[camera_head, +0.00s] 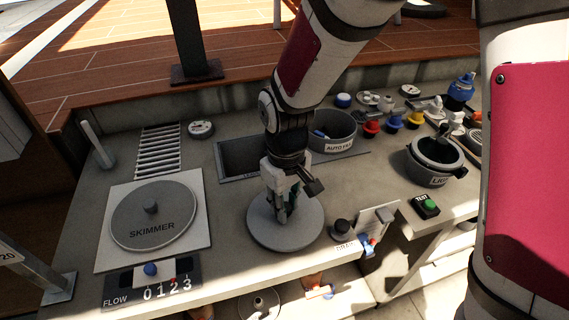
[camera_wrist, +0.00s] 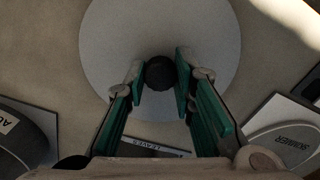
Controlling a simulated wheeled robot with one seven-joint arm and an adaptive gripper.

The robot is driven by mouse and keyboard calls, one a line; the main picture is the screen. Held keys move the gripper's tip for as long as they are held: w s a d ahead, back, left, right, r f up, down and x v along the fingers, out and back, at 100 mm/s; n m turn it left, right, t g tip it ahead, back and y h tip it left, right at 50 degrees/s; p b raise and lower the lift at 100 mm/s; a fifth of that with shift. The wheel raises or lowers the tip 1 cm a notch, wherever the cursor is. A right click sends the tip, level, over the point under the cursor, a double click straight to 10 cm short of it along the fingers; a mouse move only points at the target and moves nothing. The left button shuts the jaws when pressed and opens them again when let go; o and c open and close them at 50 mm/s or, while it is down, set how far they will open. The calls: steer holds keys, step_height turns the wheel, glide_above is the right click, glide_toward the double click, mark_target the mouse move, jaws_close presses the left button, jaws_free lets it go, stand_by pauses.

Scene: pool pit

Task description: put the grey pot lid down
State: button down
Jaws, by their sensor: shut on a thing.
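The grey pot lid (camera_head: 262,236) is a round flat disc, seen below my gripper (camera_head: 281,211) near the front middle of the counter. In the wrist view the lid (camera_wrist: 110,45) fills the upper middle, with its dark round knob (camera_wrist: 160,73) between the two green-lined fingers of my gripper (camera_wrist: 160,78). My gripper is shut on the knob. The lid looks about level and at or just above the counter; I cannot tell whether it touches. My gripper hides part of the lid and its knob in the head view.
The skimmer cover (camera_head: 153,213) lies left of the lid. A rectangular opening (camera_head: 236,158) and the auto fill pot (camera_head: 334,134) are behind it. A black knob (camera_head: 342,229) stands close on the right. The counter's front edge is near. Bare counter (camera_head: 232,196) shows between skimmer and lid.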

mark_target(286, 207)
steer(key=shift+f, duration=0.15)
steer(key=c, duration=1.3)
jaws_free()
steer(key=shift+c, duration=0.2)
step_height(286, 207, up, 12)
steer(key=s+d+r+m+t, duration=0.2)
steer(key=s+d+r+m, duration=0.2)
steer(key=s+d, duration=0.4)
steer(key=s+d+r+m+t, duration=0.2)
steer(key=s+d+r, duration=0.3)
steer(key=d, duration=0.5)
steer(key=s+m, duration=0.1)
steer(key=s, duration=0.1)
steer(key=shift+s+d+m+p, duration=0.2)
steer(key=shift+s+m+p, duration=0.1)
steer(key=shift+s+m, duration=0.1)
steer(key=shift+r, duration=0.25)
